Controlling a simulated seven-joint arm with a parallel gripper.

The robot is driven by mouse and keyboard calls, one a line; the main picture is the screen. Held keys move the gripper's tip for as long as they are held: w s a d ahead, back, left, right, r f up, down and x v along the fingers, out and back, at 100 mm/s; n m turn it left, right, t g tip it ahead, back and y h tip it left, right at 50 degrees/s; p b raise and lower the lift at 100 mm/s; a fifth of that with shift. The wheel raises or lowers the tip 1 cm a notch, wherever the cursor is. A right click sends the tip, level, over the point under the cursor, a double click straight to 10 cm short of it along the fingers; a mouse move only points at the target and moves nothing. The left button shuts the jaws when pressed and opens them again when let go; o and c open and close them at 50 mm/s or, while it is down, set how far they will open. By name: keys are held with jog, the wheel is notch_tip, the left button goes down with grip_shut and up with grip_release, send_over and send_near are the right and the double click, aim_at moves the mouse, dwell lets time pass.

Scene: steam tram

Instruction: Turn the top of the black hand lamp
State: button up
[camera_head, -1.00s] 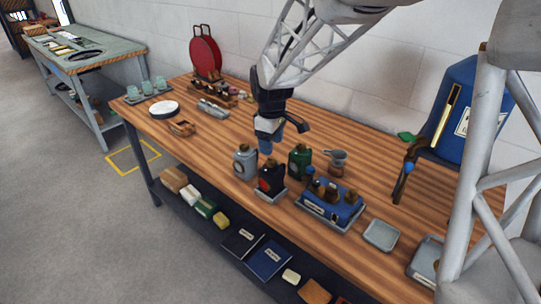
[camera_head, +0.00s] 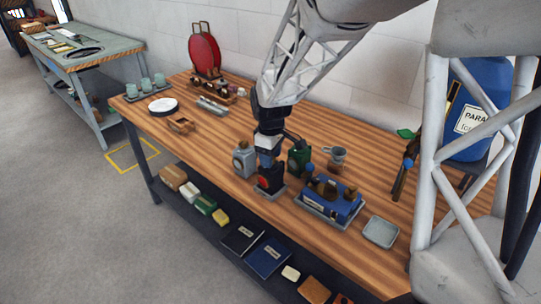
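The black hand lamp (camera_head: 270,184) stands upright on a small grey tray near the front edge of the wooden table, with a red round patch on its front. My gripper (camera_head: 268,163) points down right over the lamp and hides its top. The fingers are small and partly blurred into the lamp's top here, so I cannot tell whether they touch it or how wide they are apart.
A grey lamp (camera_head: 244,160) stands close on the left and a green lamp (camera_head: 299,160) close behind on the right. A blue box (camera_head: 330,201) in a tray is just to the right. The wooden table (camera_head: 215,147) is clear toward the left middle.

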jog(key=c, duration=0.7)
jog(key=shift+m, duration=0.3)
jog(key=m, duration=0.9)
dwell(0.4)
jog(key=o, duration=0.9)
jog(key=shift+o, duration=0.2)
